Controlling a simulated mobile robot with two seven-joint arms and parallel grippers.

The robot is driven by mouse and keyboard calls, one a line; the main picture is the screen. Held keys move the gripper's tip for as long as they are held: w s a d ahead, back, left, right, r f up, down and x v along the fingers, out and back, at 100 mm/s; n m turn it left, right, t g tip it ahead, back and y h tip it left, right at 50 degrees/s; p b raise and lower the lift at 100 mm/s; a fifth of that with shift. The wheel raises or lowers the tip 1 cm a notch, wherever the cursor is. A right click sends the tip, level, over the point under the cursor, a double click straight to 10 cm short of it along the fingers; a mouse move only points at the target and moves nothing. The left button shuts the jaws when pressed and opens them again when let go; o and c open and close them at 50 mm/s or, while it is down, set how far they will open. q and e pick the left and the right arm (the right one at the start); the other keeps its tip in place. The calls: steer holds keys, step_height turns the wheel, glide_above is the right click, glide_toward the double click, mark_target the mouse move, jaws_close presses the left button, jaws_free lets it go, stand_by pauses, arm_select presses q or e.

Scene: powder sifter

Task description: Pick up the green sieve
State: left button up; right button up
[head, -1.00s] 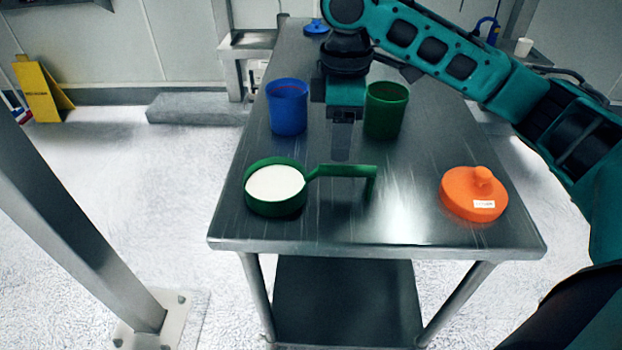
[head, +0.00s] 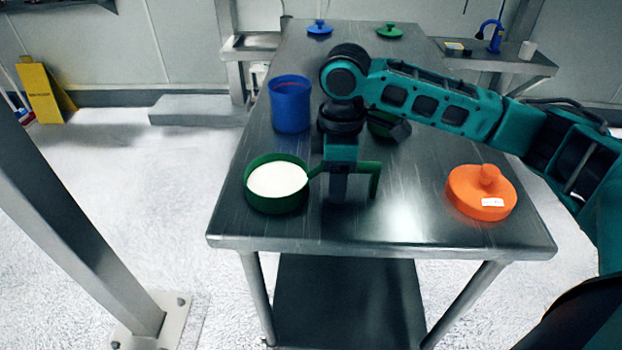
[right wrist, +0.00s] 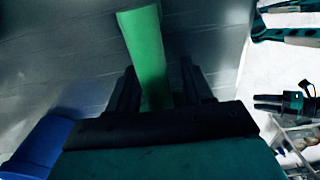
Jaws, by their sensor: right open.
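The green sieve (head: 250,200) stands on the metal table near its front left, with white powder in its round pan. Its handle (head: 369,168) reaches right and bends down at the end. My right gripper (head: 337,192) is open and points down at the handle, hiding its middle part. In the right wrist view the green handle (right wrist: 146,50) runs between the two black fingers of the gripper (right wrist: 160,85). I cannot tell whether a finger touches it.
An orange lid (head: 481,195) lies at the right. Blue (head: 319,29) and green (head: 389,31) lids lie at the far end. The table's front middle is clear.

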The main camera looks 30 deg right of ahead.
steer(key=shift+c, duration=1.1)
jaws_close()
steer(key=shift+r, duration=0.15)
step_height(320, 180, up, 20)
steer(key=p, duration=0.5)
steer(key=shift+p, duration=0.35)
stand_by(0.7)
